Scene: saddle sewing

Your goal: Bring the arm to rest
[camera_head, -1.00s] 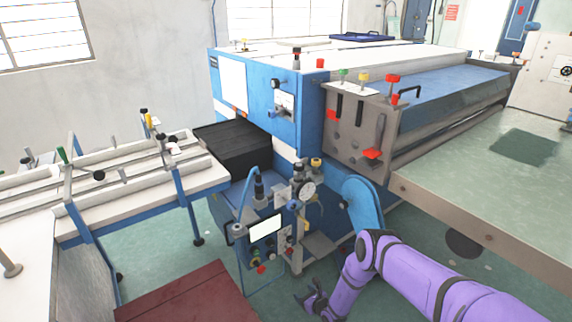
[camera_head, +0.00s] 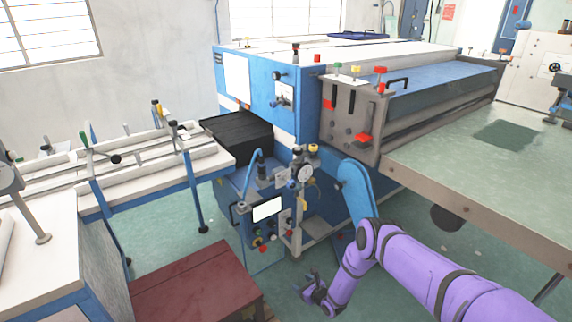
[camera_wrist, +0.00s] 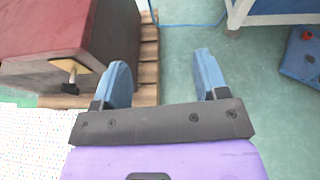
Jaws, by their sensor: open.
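My purple arm (camera_head: 405,265) reaches in from the lower right of the head view and bends down at the elbow. My gripper (camera_head: 312,285) hangs low above the green floor, in front of the blue machine. In the wrist view my gripper (camera_wrist: 160,80) shows two blue fingers spread apart with nothing between them. Part of a wooden pallet and bare floor show beyond the fingers. The fingertips touch nothing that I can see.
A dark red box (camera_head: 200,285) stands left of my gripper; its side also shows in the wrist view (camera_wrist: 45,30). The blue machine (camera_head: 270,90) with its control screen (camera_head: 267,209) stands behind. A long table (camera_head: 480,170) extends right. Green floor lies open below.

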